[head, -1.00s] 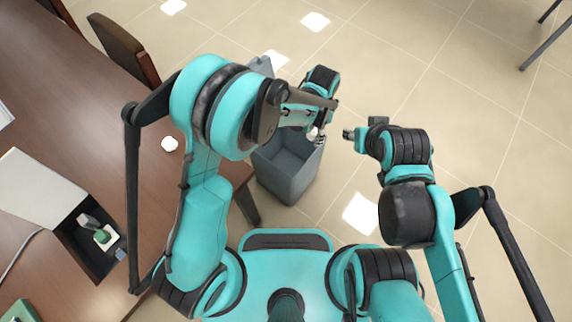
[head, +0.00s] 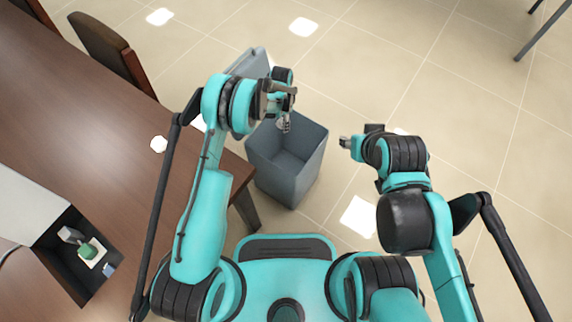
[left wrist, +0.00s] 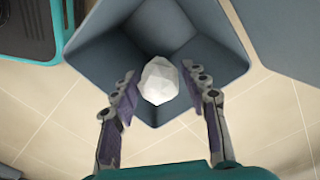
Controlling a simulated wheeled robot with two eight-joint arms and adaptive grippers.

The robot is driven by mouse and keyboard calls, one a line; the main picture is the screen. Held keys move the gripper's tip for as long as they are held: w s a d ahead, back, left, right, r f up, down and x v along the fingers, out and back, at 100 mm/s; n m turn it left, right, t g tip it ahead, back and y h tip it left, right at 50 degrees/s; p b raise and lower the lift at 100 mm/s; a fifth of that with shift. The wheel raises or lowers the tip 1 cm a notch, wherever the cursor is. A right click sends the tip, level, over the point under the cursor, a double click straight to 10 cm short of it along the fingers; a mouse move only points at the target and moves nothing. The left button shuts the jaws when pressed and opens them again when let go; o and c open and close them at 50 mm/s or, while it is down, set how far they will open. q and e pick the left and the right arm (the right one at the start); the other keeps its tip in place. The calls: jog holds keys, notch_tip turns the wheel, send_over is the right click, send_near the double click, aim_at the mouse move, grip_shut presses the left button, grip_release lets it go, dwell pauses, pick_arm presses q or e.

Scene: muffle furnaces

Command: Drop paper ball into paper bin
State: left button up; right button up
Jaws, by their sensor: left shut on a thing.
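The grey paper bin (head: 285,182) stands on the floor to the right of the desk, with its top open and its lid tilted up behind. It also fills the upper part of the left wrist view (left wrist: 214,38). My left gripper (head: 284,124) is over the bin opening. In the left wrist view my left gripper (left wrist: 160,92) is shut on the white, faceted paper ball (left wrist: 160,80), with the bin's inside behind it. In the head view the ball cannot be made out clearly. My right gripper (head: 346,142) is to the right of the bin, its fingers too small to judge.
A brown desk (head: 130,185) fills the left side, its edge and a leg close to the bin. A dark tray (head: 85,275) with small items is set in it. A chair (head: 105,50) stands behind.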

pick_arm(q)
notch_tip(320, 180, down, 5)
jog(key=shift+r+b, duration=0.15)
jog(key=shift+b, duration=0.8)
jog(key=o, duration=0.8)
notch_tip(320, 180, up, 12)
